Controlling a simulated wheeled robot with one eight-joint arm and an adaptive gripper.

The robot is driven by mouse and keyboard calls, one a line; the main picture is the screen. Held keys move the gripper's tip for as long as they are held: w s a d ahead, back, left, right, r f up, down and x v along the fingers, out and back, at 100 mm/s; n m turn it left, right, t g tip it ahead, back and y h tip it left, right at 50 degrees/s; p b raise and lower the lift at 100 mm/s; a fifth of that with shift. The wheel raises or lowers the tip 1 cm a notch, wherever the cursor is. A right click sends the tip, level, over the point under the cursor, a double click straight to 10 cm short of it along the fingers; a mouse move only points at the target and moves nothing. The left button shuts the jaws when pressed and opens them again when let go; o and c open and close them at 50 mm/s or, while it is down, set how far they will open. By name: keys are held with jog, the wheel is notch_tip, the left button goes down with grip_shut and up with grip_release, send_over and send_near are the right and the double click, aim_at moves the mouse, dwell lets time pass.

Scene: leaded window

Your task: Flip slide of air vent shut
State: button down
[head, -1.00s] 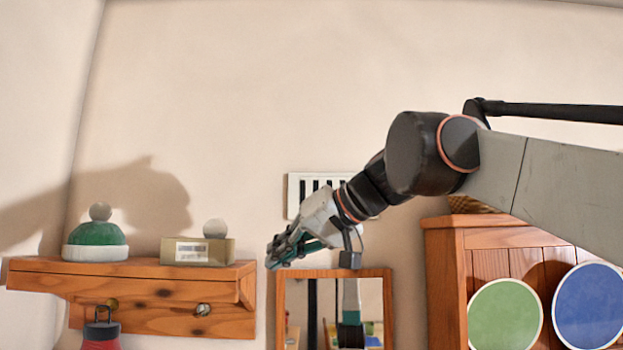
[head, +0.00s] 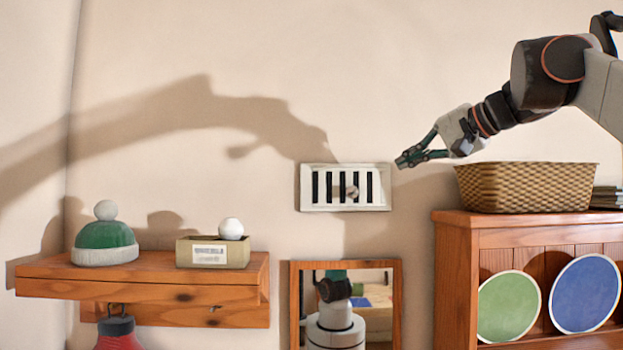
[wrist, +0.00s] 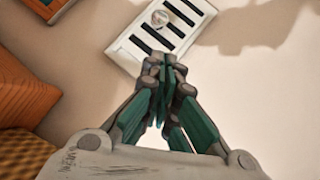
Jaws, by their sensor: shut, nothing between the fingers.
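The air vent (head: 322,188) is a white rectangular plate on the wall with several dark upright slots, which look open. A small round knob (head: 351,191) sits near its middle, a little right of centre. My gripper (head: 401,162) is shut and empty, just right of the vent's upper right corner in the head view. In the wrist view the shut fingertips (wrist: 168,62) overlap the near edge of the vent (wrist: 137,45), with the knob (wrist: 159,18) beyond them. I cannot tell whether the fingertips touch the vent.
A framed mirror (head: 297,310) hangs below the vent. A wicker basket (head: 525,187) stands on a wooden cabinet (head: 455,250) at the right, with plates. A wooden shelf (head: 140,272) at the left holds a green hat (head: 104,243) and a box (head: 212,254). The wall above is clear.

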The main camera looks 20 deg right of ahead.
jog(key=shift+s+d+m+h, duration=0.2)
jog(key=shift+s+d+m, duration=0.05)
jog(key=shift+d, duration=0.35)
jog(key=shift+s+d+m+h, duration=0.2)
jog(key=shift+s+d+m, duration=0.05)
jog(key=shift+d, duration=0.35)
jog(key=shift+w+a, duration=0.1)
jog(key=p, duration=0.1)
send_near(373, 182)
jog(key=x, duration=0.4)
jog(key=shift+a+f, duration=0.15)
jog(key=shift+a, duration=0.25)
jog(key=a, duration=0.1)
jog(key=a+f, duration=0.1)
jog(key=w+a, duration=0.1)
jog(key=shift+f+p, duration=0.35)
jog(key=shift+w+f, duration=0.15)
jog(key=shift+w, duration=0.1)
jog(key=shift+s+a, duration=0.1)
